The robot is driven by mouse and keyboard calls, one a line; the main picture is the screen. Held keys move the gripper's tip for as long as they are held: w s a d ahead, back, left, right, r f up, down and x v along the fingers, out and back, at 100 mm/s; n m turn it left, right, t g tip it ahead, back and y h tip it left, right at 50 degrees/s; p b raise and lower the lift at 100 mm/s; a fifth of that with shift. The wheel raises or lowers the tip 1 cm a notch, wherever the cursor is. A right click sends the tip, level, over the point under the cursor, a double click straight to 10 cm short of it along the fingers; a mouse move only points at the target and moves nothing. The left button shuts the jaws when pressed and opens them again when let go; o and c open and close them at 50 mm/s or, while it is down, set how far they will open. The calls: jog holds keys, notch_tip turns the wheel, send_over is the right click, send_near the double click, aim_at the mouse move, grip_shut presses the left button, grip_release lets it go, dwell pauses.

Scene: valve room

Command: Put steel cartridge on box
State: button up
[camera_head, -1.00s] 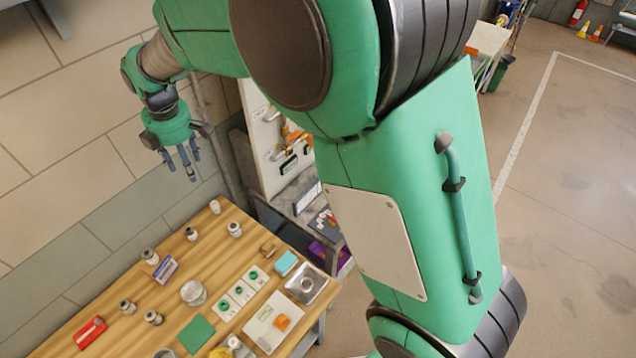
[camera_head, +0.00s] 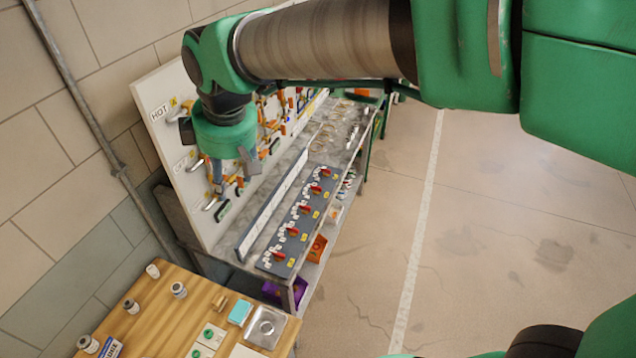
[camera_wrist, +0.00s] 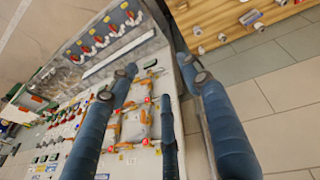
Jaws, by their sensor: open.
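Small steel-and-dark cylinders stand on the wooden table at lower left in the head view: a cylinder near the back (camera_head: 178,289), a middle cylinder (camera_head: 131,306) and a front cylinder (camera_head: 88,343). Which of them is the steel cartridge I cannot tell. A blue-and-white box (camera_head: 108,348) is cut off at the bottom edge; a similar one (camera_wrist: 250,17) shows in the wrist view. My gripper (camera_head: 234,178) hangs in front of the valve panel, well above and right of the cylinders. Its blue fingers (camera_wrist: 166,85) are spread and hold nothing.
The wooden table (camera_head: 165,325) also bears a teal block (camera_head: 240,312), a metal tray (camera_head: 266,328) and green-marked plates. The upright panel (camera_head: 165,130) with valves and handles is close to my gripper. A grey bench (camera_head: 335,160) carries red switches. Floor on the right is clear.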

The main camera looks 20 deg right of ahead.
jog(key=s+d+f+m+t+h, duration=0.1)
jog(key=s+d+m+t, duration=0.1)
jog(key=s+d+m, duration=0.9)
jog(key=s+d, duration=0.6)
jog(key=s, duration=0.2)
jog(key=shift+f, duration=0.15)
notch_tip(320, 180, down, 19)
jog(key=b, duration=1.8)
jog(key=shift+r+b, duration=0.2)
jog(key=shift+b, duration=0.15)
